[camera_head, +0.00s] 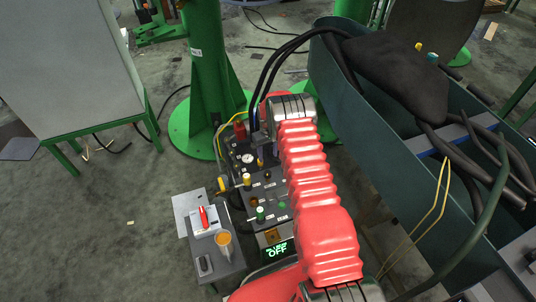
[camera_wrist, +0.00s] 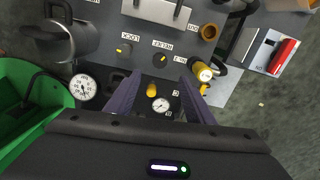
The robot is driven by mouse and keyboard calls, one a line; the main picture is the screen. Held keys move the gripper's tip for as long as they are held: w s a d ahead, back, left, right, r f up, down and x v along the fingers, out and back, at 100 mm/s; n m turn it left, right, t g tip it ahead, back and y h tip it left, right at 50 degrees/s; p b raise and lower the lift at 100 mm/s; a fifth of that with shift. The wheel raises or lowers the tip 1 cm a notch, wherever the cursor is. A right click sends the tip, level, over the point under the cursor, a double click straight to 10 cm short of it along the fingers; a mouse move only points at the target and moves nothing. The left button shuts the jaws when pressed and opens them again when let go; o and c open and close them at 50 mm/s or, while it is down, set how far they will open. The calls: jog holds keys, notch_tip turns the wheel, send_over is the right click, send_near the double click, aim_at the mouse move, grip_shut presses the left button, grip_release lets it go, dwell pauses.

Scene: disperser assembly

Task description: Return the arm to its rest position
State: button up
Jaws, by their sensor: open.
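My gripper (camera_wrist: 160,76) shows in the wrist view with its two dark purple fingers apart and nothing between them. It is over the disperser's control panel (camera_wrist: 110,55). A small gauge (camera_wrist: 160,104) and a yellow knob (camera_wrist: 152,90) are seen between the fingers. My fingers are not clear in the head view.
A green display (camera_head: 279,250) reads OFF. A grey stand (camera_head: 228,268) left of the panel holds a red-handled part (camera_head: 204,218) and an orange-topped piece (camera_head: 223,239). A green post (camera_head: 207,65) stands behind. A long trough (camera_head: 342,105) with black hoses borders the right.

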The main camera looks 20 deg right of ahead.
dwell(0.4)
jog(key=s+a+m+g, duration=0.1)
jog(key=s+a+g, duration=0.1)
jog(key=s, duration=0.6)
jog(key=s+a+r, duration=0.2)
jog(key=s+r, duration=0.2)
jog(key=r, duration=0.6)
jog(key=s+a+r+m+t, duration=0.15)
jog(key=s+r, duration=0.25)
jog(key=r, duration=0.5)
jog(key=s+a+r+g, duration=0.15)
jog(key=s+r, duration=0.25)
jog(key=r, duration=0.6)
jog(key=s+a+r+t, duration=0.3)
jog(key=s+r, duration=0.7)
jog(key=r, duration=0.1)
jog(key=s+a+r+n+t, duration=0.1)
jog(key=s+a+r+t, duration=0.3)
jog(key=s+r, duration=0.7)
jog(key=shift+s+t, duration=0.2)
jog(key=shift+t, duration=0.1)
jog(key=shift+r, duration=0.1)
